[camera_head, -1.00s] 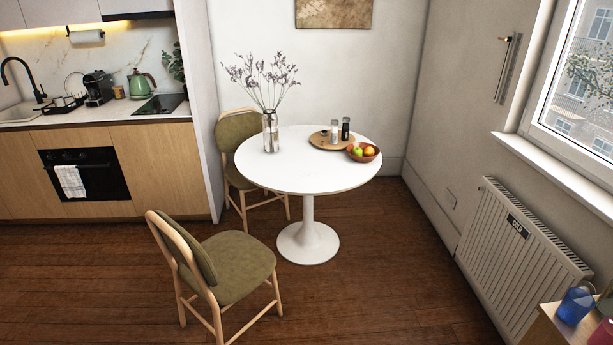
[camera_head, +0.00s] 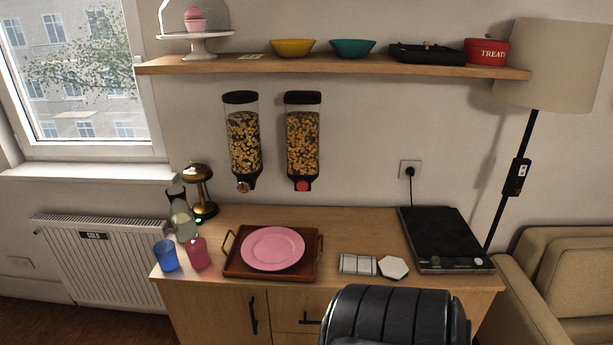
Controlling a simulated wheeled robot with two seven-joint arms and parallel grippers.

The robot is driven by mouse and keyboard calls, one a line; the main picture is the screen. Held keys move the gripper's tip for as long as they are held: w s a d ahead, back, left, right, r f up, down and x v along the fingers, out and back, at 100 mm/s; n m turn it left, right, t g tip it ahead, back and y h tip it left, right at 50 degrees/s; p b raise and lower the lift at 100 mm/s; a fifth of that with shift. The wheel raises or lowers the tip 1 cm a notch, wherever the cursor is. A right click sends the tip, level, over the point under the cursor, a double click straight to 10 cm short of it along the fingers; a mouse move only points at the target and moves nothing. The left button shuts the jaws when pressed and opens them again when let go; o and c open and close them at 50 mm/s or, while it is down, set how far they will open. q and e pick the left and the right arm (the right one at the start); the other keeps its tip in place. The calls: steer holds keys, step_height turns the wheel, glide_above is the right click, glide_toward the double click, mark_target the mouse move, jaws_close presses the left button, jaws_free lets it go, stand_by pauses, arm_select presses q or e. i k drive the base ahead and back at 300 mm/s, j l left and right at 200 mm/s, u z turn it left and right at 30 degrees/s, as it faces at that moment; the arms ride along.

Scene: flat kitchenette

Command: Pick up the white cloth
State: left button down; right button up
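I see nothing that is clearly a white cloth in the current head view. A small whitish rectangular item with grey lines (camera_head: 358,264) lies flat on the wooden sideboard (camera_head: 350,218), right of a tray. I cannot tell what it is made of. A white hexagonal piece (camera_head: 393,267) lies just right of it. Neither of my grippers shows, so their state is hidden.
A wooden tray (camera_head: 230,267) with a pink plate (camera_head: 272,248), a blue cup (camera_head: 165,256), a pink cup (camera_head: 198,253), a lamp (camera_head: 199,173) and a black hot plate (camera_head: 442,238) stand on the sideboard. Two dispensers (camera_head: 243,145) (camera_head: 303,145) hang below a shelf (camera_head: 340,66).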

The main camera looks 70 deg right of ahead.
mark_target(350, 263)
steer(key=z, duration=2.5)
